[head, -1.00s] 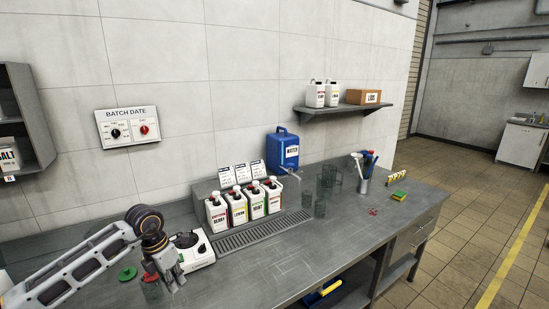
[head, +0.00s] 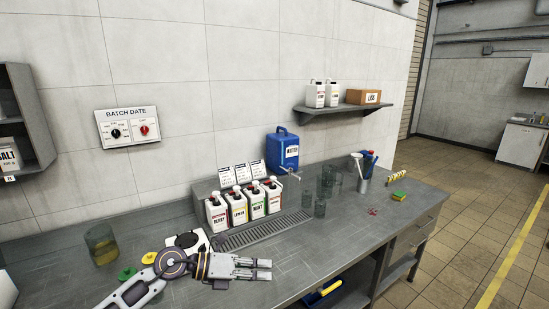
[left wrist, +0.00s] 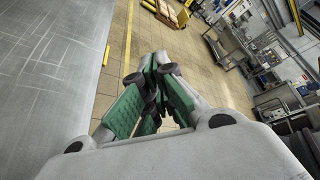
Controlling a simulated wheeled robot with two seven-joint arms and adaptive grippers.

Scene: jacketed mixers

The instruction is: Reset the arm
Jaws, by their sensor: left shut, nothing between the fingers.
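My left arm comes in from the lower left of the head view. Its gripper (head: 268,268) points right above the front part of the bench and is shut and empty. In the left wrist view its green-padded fingers (left wrist: 150,90) meet, with the bench top at the left and the tiled floor beyond. My right gripper is in neither view.
The grey bench (head: 345,228) holds several labelled jugs (head: 241,209), a blue water container (head: 283,150), clear beakers (head: 320,205) and a tool holder (head: 364,178). A white device (head: 196,239), green lids (head: 127,273) and a beaker with yellowish contents (head: 101,246) are near my arm.

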